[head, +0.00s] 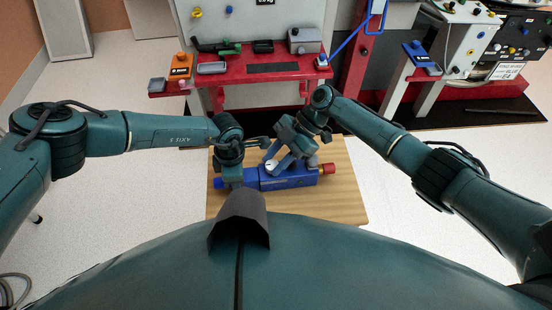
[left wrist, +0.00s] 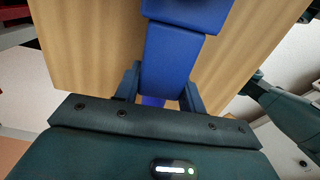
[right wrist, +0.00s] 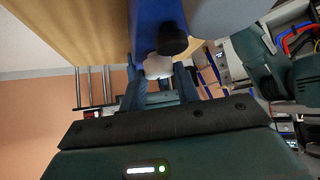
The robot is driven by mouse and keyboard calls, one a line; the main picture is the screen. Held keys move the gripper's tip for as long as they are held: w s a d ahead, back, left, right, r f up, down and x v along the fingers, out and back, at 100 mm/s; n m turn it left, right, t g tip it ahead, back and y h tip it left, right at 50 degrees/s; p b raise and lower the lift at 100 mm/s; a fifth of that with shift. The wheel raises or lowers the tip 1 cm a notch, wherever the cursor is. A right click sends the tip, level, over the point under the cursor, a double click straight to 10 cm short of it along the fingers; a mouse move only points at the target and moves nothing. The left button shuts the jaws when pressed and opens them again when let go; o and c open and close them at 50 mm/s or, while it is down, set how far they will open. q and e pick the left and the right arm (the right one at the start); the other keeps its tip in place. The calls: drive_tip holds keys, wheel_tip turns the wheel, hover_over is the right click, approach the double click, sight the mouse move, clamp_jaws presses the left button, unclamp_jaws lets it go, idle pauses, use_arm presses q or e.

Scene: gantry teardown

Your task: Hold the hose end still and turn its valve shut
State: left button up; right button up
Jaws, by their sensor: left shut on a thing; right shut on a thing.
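The blue hose end (head: 285,178) lies on the wooden table, with a red tip (head: 327,169) at its right end and a blue tip at its left. My left gripper (head: 232,178) is shut on its left part; the left wrist view shows the blue body (left wrist: 175,60) between the fingers (left wrist: 160,88). My right gripper (head: 274,164) reaches down to the middle of the hose end. In the right wrist view its fingers (right wrist: 158,78) are shut on a whitish valve handle (right wrist: 157,66), beside a black round knob (right wrist: 172,38). The grippers hide much of the valve.
The wooden tabletop (head: 340,205) is bare around the hose end. Behind it stands a red bench (head: 273,70) with trays, an orange box (head: 181,67) and small parts. More equipment (head: 470,40) stands at the back right. White floor is free at both sides.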

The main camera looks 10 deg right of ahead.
drive_tip(key=shift+d+f, duration=0.15)
drive_tip(key=shift+f, duration=0.05)
drive_tip(key=o, duration=0.7)
drive_tip(key=shift+c, duration=0.2)
drive_tip(key=shift+o, duration=0.2)
drive_tip(key=shift+r, duration=0.1)
drive_tip(key=v, duration=1.2)
use_arm(q)
drive_tip(key=o, duration=1.2)
